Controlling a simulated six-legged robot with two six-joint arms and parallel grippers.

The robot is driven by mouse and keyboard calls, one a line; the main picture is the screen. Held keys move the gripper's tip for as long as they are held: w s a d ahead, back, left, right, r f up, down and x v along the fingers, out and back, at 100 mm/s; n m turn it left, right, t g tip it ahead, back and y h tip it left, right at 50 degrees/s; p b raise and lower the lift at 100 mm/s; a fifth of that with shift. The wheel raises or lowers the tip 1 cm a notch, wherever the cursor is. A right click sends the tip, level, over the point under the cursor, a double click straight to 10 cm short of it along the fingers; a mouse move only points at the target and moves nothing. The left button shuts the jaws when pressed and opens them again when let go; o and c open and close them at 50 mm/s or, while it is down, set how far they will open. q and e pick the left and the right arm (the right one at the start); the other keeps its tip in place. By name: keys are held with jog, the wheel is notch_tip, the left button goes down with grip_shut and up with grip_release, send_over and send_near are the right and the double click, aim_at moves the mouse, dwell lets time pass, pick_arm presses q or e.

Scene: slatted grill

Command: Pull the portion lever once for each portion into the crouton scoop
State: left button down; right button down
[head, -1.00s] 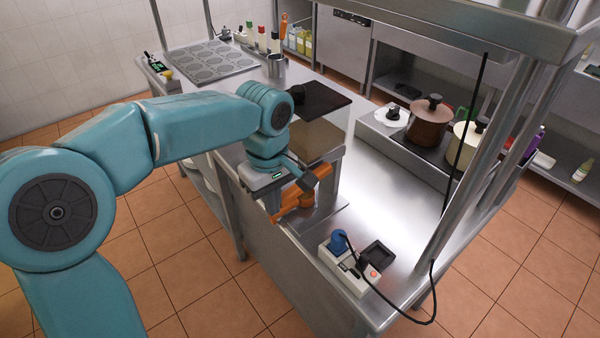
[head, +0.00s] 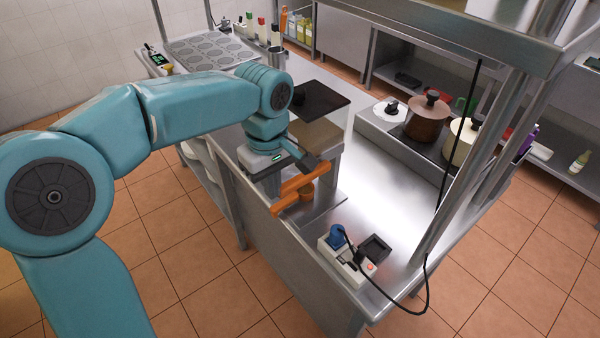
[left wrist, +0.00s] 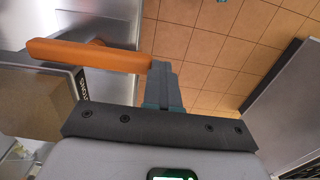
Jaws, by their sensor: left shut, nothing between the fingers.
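The orange portion lever (head: 291,204) sits at the front of the crouton dispenser (head: 318,137), a tan box under a dark lid. In the left wrist view the lever (left wrist: 95,54) is a long orange bar, and the box's printed label shows partly at left. My left gripper (head: 319,167) is shut and empty. Its fingertips are beside the lever's end, and the left wrist view shows the closed fingers (left wrist: 162,70) close against that end; I cannot tell whether they touch. I cannot make out the crouton scoop. My right gripper is not in view.
A small box with a blue knob and cable (head: 343,262) stands at the counter's near corner. A brown pot (head: 427,122) and a cream pot (head: 466,142) stand at right. A metal post (head: 446,190) rises at right. The bright counter between is clear.

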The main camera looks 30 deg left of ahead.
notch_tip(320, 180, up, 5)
jog(key=p, duration=0.5)
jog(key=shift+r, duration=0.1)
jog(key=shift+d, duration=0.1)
